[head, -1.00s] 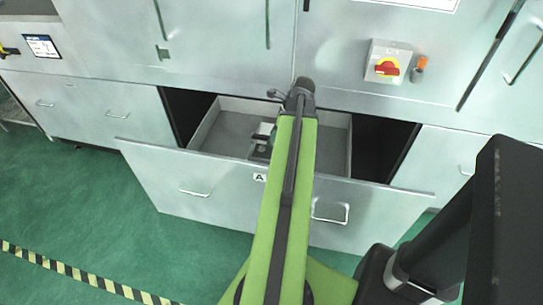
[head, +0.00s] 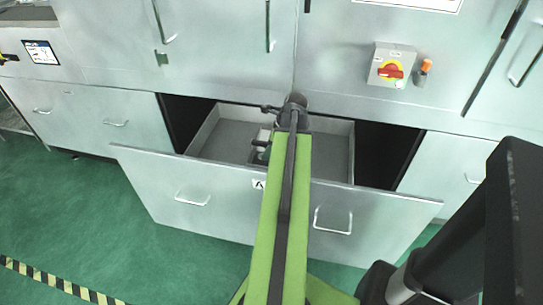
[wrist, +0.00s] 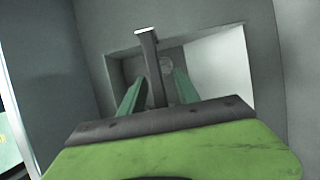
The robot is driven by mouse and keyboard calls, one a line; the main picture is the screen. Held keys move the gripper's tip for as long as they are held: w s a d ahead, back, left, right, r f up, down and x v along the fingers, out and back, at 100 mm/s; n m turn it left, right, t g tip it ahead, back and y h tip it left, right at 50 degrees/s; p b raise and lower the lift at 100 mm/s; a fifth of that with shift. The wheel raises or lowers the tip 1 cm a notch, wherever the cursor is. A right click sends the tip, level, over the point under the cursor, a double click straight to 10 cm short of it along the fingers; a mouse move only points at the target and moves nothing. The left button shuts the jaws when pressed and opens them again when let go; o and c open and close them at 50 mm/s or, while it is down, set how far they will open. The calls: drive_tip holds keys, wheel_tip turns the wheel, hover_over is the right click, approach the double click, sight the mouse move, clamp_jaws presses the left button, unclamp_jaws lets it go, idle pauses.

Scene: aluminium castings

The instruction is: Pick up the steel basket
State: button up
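The steel basket (wrist: 122,68) shows in the wrist view as a grey, square-walled box with an opening. A narrow upright bar with a pale top, apparently its handle (wrist: 147,46), rises in front of the opening. My gripper (wrist: 159,80) has two green fingers apart, one on each side of this bar; I see no clear contact. In the head view the small basket (head: 256,156) sits inside the open drawer (head: 335,155), just left of my arm. My arm hides part of it, and the fingers are hard to make out there.
The drawer front (head: 180,190) stands pulled out towards me, with handles on its face. Steel cabinets rise behind it, with a red and yellow switch box (head: 391,66) at the right. Green floor (head: 80,210) with striped tape (head: 45,281) is clear at the left.

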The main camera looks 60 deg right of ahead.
drive_tip(key=shift+f, duration=0.2)
clamp_jaws()
idle(0.3)
idle(1.2)
